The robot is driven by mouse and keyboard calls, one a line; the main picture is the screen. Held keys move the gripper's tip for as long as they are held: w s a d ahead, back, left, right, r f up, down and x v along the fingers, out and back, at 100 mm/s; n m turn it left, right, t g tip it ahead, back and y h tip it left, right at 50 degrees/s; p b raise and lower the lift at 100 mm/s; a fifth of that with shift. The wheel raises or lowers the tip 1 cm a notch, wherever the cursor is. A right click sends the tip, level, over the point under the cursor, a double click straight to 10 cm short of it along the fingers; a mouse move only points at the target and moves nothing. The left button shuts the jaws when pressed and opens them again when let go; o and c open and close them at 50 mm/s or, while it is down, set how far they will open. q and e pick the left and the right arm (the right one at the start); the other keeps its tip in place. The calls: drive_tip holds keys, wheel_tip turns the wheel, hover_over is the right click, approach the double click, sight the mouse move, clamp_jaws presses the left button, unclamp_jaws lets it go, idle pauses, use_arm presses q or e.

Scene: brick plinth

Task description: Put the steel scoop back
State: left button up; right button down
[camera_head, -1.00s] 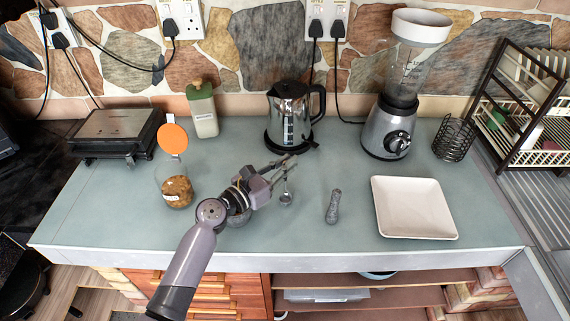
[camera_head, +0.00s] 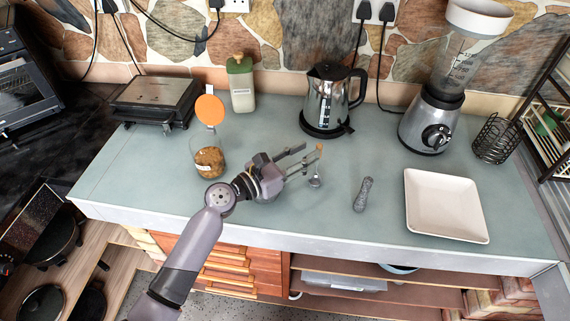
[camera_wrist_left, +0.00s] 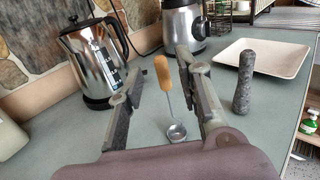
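The steel scoop (camera_head: 316,181) has a round steel bowl and a wooden handle. It is on the counter right of the jar, bowl toward the front and handle toward the back; whether it lies flat or tilts up is unclear. My left gripper (camera_head: 308,159) is open, its fingertips just left of the scoop's handle. In the left wrist view the scoop (camera_wrist_left: 175,131) appears in the gap between the two spread fingers (camera_wrist_left: 158,75), with no visible contact. A glass jar (camera_head: 209,160) with brown contents and a raised orange lid (camera_head: 210,109) stands left of the gripper. My right gripper is out of view.
A kettle (camera_head: 328,101) stands behind the scoop. A grey pestle-like piece (camera_head: 363,194) and a white square plate (camera_head: 445,205) are to the right. A blender (camera_head: 431,118), wire holder (camera_head: 495,139), green-capped bottle (camera_head: 241,84) and grill (camera_head: 154,101) line the back.

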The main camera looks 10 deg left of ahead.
use_arm(q)
drive_tip(key=b+v, duration=0.1)
drive_tip(key=v, duration=0.6)
drive_tip(key=shift+s, duration=0.1)
